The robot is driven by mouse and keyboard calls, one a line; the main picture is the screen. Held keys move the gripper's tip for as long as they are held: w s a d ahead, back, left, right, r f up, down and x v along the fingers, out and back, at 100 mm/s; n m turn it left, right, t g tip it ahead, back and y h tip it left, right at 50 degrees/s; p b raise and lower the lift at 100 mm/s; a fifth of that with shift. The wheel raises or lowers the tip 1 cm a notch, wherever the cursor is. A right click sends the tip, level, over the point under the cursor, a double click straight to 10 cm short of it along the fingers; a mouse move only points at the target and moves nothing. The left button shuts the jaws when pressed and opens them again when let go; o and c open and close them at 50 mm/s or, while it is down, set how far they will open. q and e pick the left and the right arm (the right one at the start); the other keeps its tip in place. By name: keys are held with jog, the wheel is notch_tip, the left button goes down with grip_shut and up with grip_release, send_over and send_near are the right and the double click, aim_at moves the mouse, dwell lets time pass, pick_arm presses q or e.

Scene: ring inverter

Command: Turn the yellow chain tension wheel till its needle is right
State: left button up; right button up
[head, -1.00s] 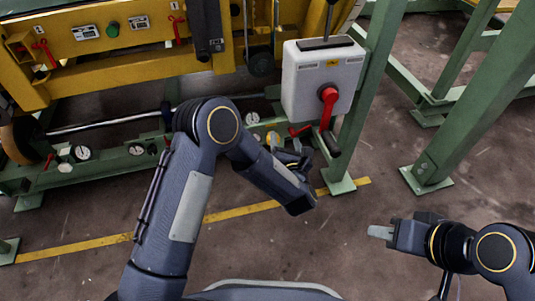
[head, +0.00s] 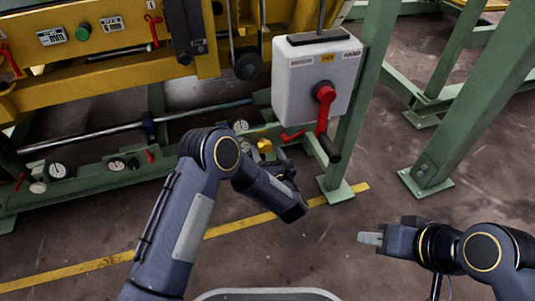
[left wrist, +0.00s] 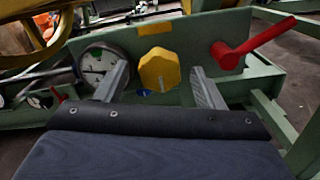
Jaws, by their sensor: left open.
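The yellow wheel (head: 264,145) is a small knob on the low green rail, below the white box. In the left wrist view the yellow wheel (left wrist: 160,72) shows between the two fingers of my left gripper (left wrist: 160,85), which is open and not closed on it. In the head view my left gripper (head: 284,168) is just in front of the wheel, partly hidden by its own arm. A round dial (left wrist: 100,64) sits left of the wheel, partly behind the left finger; its needle reading is too small to tell. My right gripper (head: 370,238) hangs over bare floor.
A red lever (left wrist: 252,44) sticks out right of the wheel. Above stands a white box (head: 316,82) with a red crank handle (head: 324,110). Several more dials line the rail to the left. Green posts (head: 366,90) rise at the right; the floor in front is clear.

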pick_arm(q)
jog(key=c, duration=1)
jog(key=shift+o, duration=0.2)
jog(key=shift+m, duration=0.3)
